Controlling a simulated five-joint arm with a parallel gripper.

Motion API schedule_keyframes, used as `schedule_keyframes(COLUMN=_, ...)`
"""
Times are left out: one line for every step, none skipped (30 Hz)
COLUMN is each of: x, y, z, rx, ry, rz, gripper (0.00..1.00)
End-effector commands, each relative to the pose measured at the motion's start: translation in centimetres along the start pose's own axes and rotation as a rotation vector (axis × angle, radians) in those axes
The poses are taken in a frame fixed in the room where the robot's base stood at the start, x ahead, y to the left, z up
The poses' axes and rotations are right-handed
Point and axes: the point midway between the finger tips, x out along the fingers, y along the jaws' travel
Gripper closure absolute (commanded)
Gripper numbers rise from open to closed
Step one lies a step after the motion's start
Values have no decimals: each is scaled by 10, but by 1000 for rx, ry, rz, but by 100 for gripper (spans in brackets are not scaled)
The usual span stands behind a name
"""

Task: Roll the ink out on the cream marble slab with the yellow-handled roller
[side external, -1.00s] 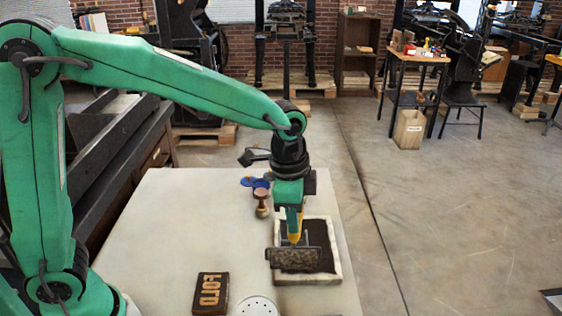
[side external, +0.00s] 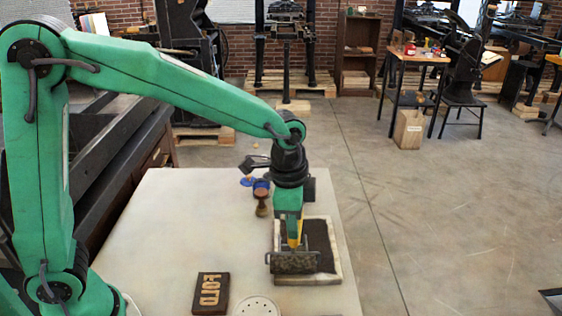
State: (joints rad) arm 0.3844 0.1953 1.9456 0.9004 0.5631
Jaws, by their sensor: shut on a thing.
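The cream marble slab (side external: 340,262) lies near the right edge of the pale table, with dark ink spread over most of its face. My gripper (side external: 294,222) is above the slab, shut on the yellow handle (side external: 294,240) of the roller. The roller's dark, mottled drum (side external: 293,263) lies crosswise over the inked area, toward the near half of the slab. It appears to touch the ink, but the exact contact is hard to tell. My fingertips are partly hidden behind the gripper body.
A dark block with raised letters (side external: 210,293) lies on the table (side external: 150,235) at the near left. A round white perforated piece (side external: 257,307) is beside it. A wooden-handled stamp (side external: 262,202) and blue tins (side external: 261,186) stand behind the slab. The table's left part is clear.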

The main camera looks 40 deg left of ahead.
Motion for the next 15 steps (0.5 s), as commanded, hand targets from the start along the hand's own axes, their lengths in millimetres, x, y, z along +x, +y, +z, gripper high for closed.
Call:
schedule_keyframes(x=-1, y=0, z=0, rx=0, ry=2, rz=-1, gripper=91)
schedule_keyframes(x=0, y=0, z=0, rx=0, ry=2, rz=-1, gripper=91)
schedule_keyframes(x=0, y=0, z=0, rx=0, ry=2, rz=-1, gripper=91)
schedule_keyframes(x=0, y=0, z=0, rx=0, ry=2, rz=-1, gripper=91)
schedule_keyframes(x=0, y=0, z=0, rx=0, ry=2, rz=-1, gripper=91)
schedule_keyframes(x=0, y=0, z=0, rx=0, ry=2, rz=-1, gripper=91)
schedule_keyframes(x=0, y=0, z=0, rx=0, ry=2, rz=-1, gripper=91)
schedule_keyframes(x=1, y=0, z=0, rx=0, ry=1, rz=-1, gripper=91)
schedule_keyframes(x=1, y=0, z=0, rx=0, ry=1, rz=-1, gripper=91)
schedule_keyframes(x=1, y=0, z=0, rx=0, ry=1, rz=-1, gripper=91)
schedule_keyframes(x=2, y=0, z=0, rx=0, ry=1, rz=-1, gripper=91)
schedule_keyframes(x=2, y=0, z=0, rx=0, ry=1, rz=-1, gripper=91)
schedule_keyframes(x=2, y=0, z=0, rx=0, ry=1, rz=-1, gripper=91)
schedule_keyframes(x=2, y=0, z=0, rx=0, ry=1, rz=-1, gripper=91)
schedule_keyframes(x=3, y=0, z=0, rx=0, ry=1, rz=-1, gripper=91)
